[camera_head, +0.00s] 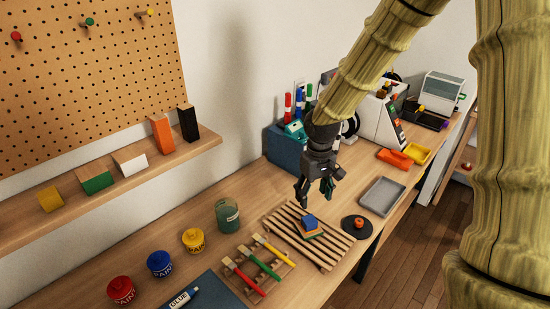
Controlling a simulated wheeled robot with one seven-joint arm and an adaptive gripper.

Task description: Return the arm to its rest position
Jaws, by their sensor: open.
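My gripper (316,186) hangs at the end of my arm, pointing down, in the middle of the head view. Its fingers are apart and nothing shows between them. It is above the slatted wooden rack (281,220) on the workbench. A small stack with a blue block (310,220) on top of an orange layer and a green layer sits on the rack, a little below the fingers. The fingers look apart from the stack, though the exact gap is hard to judge.
A black disc with an orange knob (357,228) and a grey tray (382,197) lie right of the rack. A blue marker holder (284,148) is behind my gripper. A wall shelf (207,142) holds blocks.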

